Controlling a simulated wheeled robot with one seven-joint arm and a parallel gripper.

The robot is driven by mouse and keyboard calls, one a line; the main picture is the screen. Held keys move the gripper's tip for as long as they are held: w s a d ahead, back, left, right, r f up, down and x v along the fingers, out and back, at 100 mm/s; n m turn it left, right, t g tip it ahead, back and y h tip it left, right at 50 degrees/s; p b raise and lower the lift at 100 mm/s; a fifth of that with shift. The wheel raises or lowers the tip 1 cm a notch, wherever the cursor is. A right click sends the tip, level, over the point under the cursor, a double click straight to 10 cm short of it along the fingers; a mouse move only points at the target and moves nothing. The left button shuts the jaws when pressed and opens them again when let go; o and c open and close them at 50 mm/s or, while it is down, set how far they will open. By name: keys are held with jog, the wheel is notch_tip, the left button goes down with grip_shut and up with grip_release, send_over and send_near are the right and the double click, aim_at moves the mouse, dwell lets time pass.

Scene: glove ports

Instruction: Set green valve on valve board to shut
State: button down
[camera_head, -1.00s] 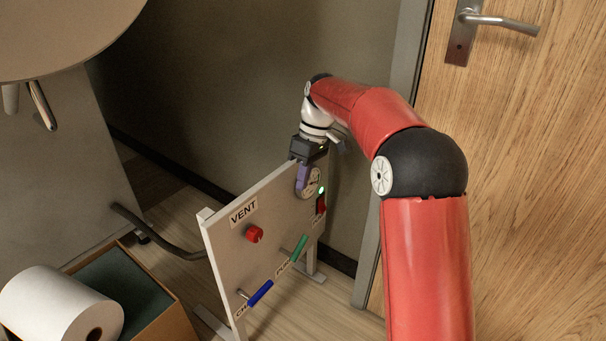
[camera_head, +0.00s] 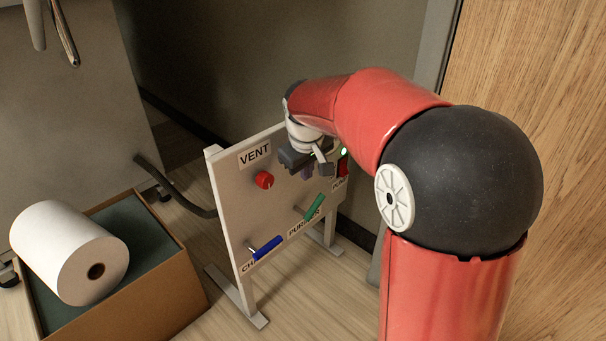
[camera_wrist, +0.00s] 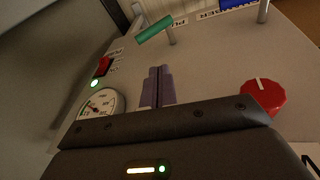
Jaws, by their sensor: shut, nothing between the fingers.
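The valve board (camera_head: 235,217) stands upright on feet, its face seen at an angle. The green valve (camera_head: 314,207) is a bar handle low on the board, slanting up to the right in the head view. It also shows at the top of the wrist view (camera_wrist: 155,28), on a metal stem. My gripper (camera_head: 307,173) is in front of the board's upper part, above the green valve and right of the red knob. In the wrist view its purple fingers (camera_wrist: 158,86) are together and empty, pointing toward the green valve but apart from it.
A blue valve handle (camera_head: 265,247) is left of the green one. A red knob (camera_head: 264,180) sits under the VENT label. A gauge (camera_wrist: 102,103), lit green lamp (camera_wrist: 95,83) and red switch (camera_wrist: 103,66) are close by. An open box (camera_head: 150,290) holds a white roll (camera_head: 68,252).

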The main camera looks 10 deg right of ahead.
jog(key=b, duration=0.2)
send_near(316, 203)
jog(key=w+f, duration=0.2)
jog(key=f, duration=0.1)
jog(key=w+f, duration=0.1)
jog(key=shift+a+f, duration=0.2)
jog(key=shift+f, duration=0.15)
jog(key=shift+d+f, duration=0.3)
jog(key=shift+f, duration=0.05)
jog(key=shift+w, duration=0.1)
jog(key=shift+d+r+p, duration=0.1)
jog(key=shift+d+p, duration=0.05)
jog(key=shift+p, duration=0.35)
jog(key=shift+w+g+y, duration=0.1)
jog(key=shift+g+y, duration=0.2)
